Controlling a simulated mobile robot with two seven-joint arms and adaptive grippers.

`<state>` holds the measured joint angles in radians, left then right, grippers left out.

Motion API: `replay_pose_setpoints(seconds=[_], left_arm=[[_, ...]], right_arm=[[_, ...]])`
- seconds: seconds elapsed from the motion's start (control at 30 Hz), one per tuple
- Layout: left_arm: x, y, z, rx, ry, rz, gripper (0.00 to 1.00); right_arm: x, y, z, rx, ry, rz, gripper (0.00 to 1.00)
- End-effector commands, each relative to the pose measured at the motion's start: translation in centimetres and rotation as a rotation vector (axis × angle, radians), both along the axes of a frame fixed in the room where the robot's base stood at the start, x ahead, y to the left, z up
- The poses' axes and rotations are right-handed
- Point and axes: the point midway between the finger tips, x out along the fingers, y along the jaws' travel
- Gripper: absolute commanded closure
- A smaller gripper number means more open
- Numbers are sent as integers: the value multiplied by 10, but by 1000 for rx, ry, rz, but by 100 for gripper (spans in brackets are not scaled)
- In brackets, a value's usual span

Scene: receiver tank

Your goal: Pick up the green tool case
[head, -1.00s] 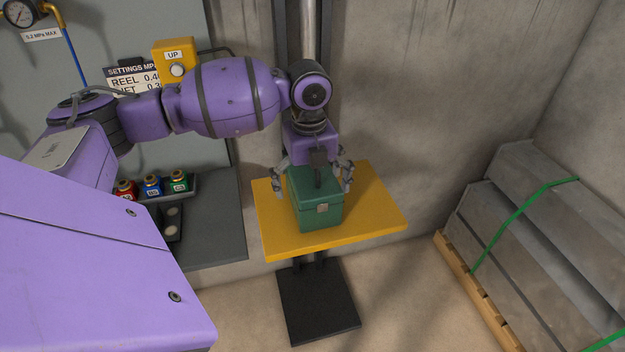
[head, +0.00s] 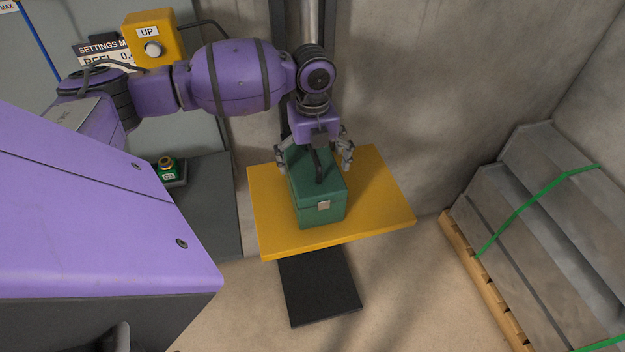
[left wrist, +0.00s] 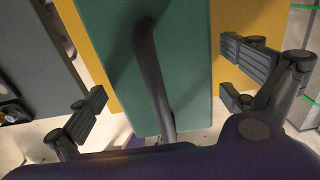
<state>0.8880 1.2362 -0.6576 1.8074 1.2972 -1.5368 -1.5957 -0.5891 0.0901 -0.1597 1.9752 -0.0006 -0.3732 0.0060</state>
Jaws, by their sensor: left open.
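The green tool case (head: 310,212) sits upright on a yellow platform (head: 385,205), with a pale latch on its front and a dark handle on its lid. My left gripper (head: 315,160) is open above the case, pointing down, one finger at each side of its rear part. In the left wrist view the case's green lid (left wrist: 195,70) and dark curved handle (left wrist: 150,70) lie between the spread fingers. Both fingers look apart from the case. My right gripper is not in view.
A black base plate (head: 318,290) lies on the floor below the platform. Grey slabs with green straps (head: 530,225) rest on a wooden pallet (head: 485,280) at right. A yellow UP button box (head: 150,40) and a green-capped item (head: 167,168) are at left. A concrete wall stands behind.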

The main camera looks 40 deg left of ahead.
Motion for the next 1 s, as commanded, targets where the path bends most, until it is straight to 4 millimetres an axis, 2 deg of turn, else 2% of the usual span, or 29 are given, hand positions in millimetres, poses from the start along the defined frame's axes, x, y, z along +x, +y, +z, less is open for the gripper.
replay_pose_setpoints(seconds=[0.1, 0.17, 0.4, 0.9, 0.97, 1.0], left_arm=[[1, 1, -19, -1, 2, 0, 0], [1, 1, -26, 0, 0, 0, 0], [2, 1, -28, 1, -2, 0, 0], [2, 1, -28, 1, -2, 0, 66], [2, 1, -28, 1, -2, 0, 73], [4, 1, -25, 0, -8, 0, 73]], right_arm=[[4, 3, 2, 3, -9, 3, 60], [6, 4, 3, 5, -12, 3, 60], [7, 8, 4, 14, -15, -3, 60], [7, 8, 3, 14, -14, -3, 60], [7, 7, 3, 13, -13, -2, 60], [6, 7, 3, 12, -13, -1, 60]])
